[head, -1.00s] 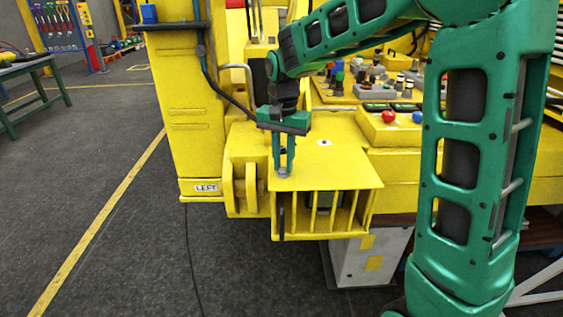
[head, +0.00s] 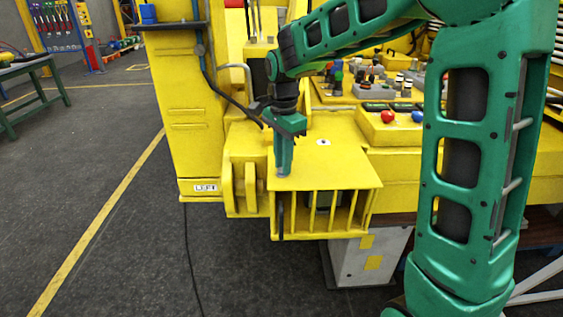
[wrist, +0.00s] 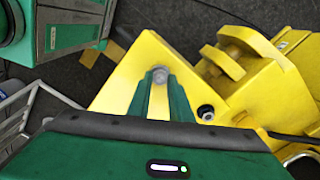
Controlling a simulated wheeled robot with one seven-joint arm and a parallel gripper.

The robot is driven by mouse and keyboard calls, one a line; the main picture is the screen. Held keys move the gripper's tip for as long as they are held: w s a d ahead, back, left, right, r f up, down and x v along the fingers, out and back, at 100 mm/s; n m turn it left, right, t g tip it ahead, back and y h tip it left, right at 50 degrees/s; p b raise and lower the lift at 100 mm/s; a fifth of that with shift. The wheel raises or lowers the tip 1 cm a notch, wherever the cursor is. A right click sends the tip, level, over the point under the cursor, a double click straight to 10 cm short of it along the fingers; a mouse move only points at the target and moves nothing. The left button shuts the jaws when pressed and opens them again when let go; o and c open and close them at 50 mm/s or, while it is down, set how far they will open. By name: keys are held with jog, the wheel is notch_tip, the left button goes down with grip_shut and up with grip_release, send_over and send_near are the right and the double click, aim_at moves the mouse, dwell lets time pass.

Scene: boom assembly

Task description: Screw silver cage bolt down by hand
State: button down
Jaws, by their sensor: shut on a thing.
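The silver cage bolt (wrist: 160,75) shows between my gripper's fingertips in the wrist view, at the corner of the yellow cage's top plate. My gripper (head: 283,172) points straight down and is shut on the bolt. In the head view the fingers largely hide the bolt. The yellow cage (head: 340,178) has a flat top and vertical bars along its front. How deep the bolt sits cannot be told.
A yellow hinge bracket (head: 243,187) stands left of the cage. A dark hole or fitting (wrist: 206,112) shows on the plate in the wrist view. A panel with red (head: 388,116) and blue buttons lies behind at right. A black cable hangs behind my gripper.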

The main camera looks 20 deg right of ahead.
jog(key=shift+w+a+r, duration=0.15)
jog(key=shift+w+r, duration=0.05)
jog(key=shift+r, duration=0.05)
jog(key=c, duration=1.6)
grip_release()
jog(key=shift+f, duration=0.1)
jog(key=shift+s, duration=0.1)
notch_tip(320, 180, up, 11)
jog(key=shift+f, duration=0.15)
